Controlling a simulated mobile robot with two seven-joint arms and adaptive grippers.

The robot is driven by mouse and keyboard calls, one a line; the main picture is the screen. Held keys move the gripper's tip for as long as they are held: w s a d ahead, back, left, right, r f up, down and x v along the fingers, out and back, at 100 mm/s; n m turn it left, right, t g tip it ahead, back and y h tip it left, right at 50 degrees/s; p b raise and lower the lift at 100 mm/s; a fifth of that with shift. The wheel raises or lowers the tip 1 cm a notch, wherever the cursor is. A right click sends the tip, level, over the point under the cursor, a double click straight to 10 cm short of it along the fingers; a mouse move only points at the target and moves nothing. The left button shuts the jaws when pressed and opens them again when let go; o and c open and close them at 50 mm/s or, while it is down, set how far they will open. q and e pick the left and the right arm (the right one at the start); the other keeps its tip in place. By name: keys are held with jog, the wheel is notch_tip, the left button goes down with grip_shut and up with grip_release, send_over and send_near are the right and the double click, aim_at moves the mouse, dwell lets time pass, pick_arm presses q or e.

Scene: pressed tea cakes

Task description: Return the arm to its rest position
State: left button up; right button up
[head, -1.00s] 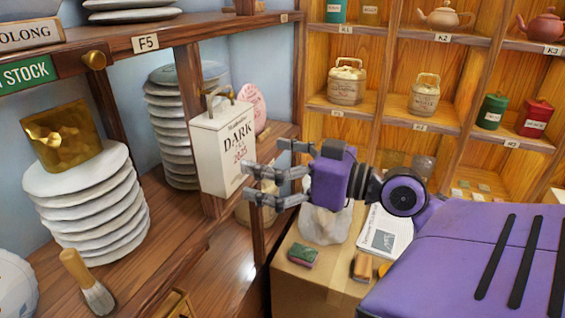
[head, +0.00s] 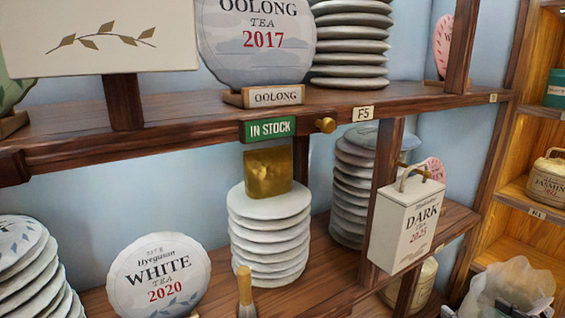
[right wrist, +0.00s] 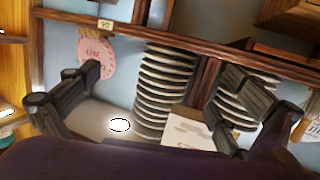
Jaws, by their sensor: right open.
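My right gripper (right wrist: 162,76) shows only in the right wrist view, with its two dark fingers spread wide apart and nothing between them. Beyond the fingers are a stack of pale tea cakes (right wrist: 166,90), a round pink cake (right wrist: 95,55) and part of a white box (right wrist: 190,130). The right arm is out of the head view. My left gripper is in neither view.
In the head view, a white DARK tea box (head: 405,225) is at the shelf post. A gold block (head: 268,172) sits on a cake stack (head: 268,235). A brush (head: 245,290) stands in front. The upper shelf (head: 200,115) carries an IN STOCK sign (head: 269,129).

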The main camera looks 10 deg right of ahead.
jog(key=s+a+f+g+h+p, duration=0.15)
jog(key=s+f, duration=0.25)
jog(key=f, duration=0.4)
jog(key=s+a+f+m+g, duration=0.1)
jog(key=s+a+f, duration=0.2)
jog(key=f, duration=0.4)
jog(key=s+a+f+g+h+p, duration=0.15)
jog(key=s+f, duration=0.25)
jog(key=f, duration=0.4)
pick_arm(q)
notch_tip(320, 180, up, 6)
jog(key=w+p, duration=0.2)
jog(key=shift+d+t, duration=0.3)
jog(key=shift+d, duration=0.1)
pick_arm(e)
jog(key=s+a+f+g+y, duration=0.1)
jog(key=s+a+f, duration=0.2)
jog(key=s+a, duration=0.2)
jog(key=s+a+f+g+y, duration=0.1)
jog(key=s+a+f, duration=0.3)
jog(key=a, duration=0.7)
jog(key=shift+s+a+f+g, duration=0.3)
jog(key=shift+s+a, duration=0.05)
jog(key=shift+s, duration=0.55)
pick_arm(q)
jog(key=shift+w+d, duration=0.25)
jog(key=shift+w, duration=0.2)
